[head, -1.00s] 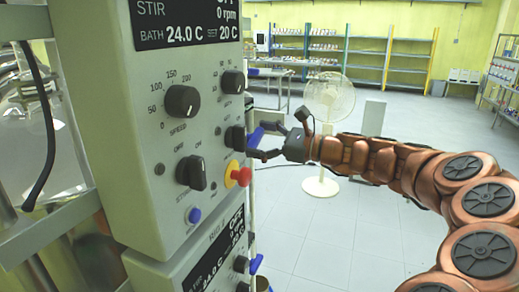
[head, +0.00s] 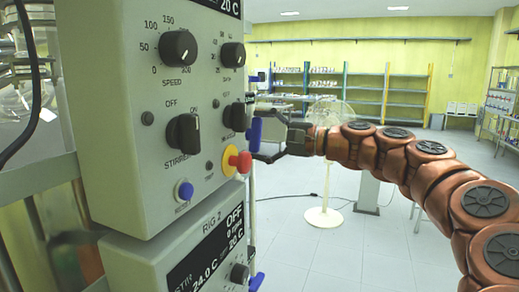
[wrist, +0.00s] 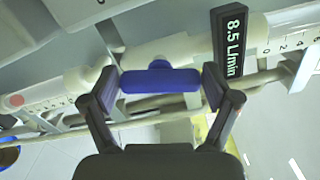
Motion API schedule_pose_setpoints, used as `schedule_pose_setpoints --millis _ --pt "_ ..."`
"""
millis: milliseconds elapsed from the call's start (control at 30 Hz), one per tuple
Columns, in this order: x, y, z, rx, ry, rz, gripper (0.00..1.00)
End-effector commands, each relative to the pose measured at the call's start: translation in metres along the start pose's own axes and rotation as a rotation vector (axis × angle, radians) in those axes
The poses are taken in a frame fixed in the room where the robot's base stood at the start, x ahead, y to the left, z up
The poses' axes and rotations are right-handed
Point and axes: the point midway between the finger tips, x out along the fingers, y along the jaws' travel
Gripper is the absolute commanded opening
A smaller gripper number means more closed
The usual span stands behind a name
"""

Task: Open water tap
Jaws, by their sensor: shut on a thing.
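The blue tap handle (wrist: 160,80) sits on a pale pipe (wrist: 165,52), in the middle of the wrist view. My gripper (wrist: 160,83) is shut on it, with one finger at each end of the blue bar. In the head view the blue handle (head: 256,133) stands just past the right edge of the control box, and my gripper (head: 262,135) reaches it from the right. The box hides the pipe there. A black display (wrist: 231,45) beside the tap reads 8.5 L/min.
The grey control box (head: 140,90) with knobs and a red button (head: 241,161) stands close left of my gripper. A second box (head: 190,250) is below it. A white fan (head: 325,217) stands behind my arm on open tiled floor. Shelves (head: 355,95) line the far wall.

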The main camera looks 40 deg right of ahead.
Motion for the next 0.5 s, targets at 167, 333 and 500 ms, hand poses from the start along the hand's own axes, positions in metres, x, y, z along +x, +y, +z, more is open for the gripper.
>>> schedule_pose_setpoints --millis 167,333,500 --pt "0.0005 0.0041 -0.0005 -0.101 -0.001 0.000 0.53" --pt "0.0001 0.0032 -0.0007 -0.165 0.000 0.001 0.53" --pt "0.0001 0.0023 -0.0006 -0.194 0.000 0.001 0.53"
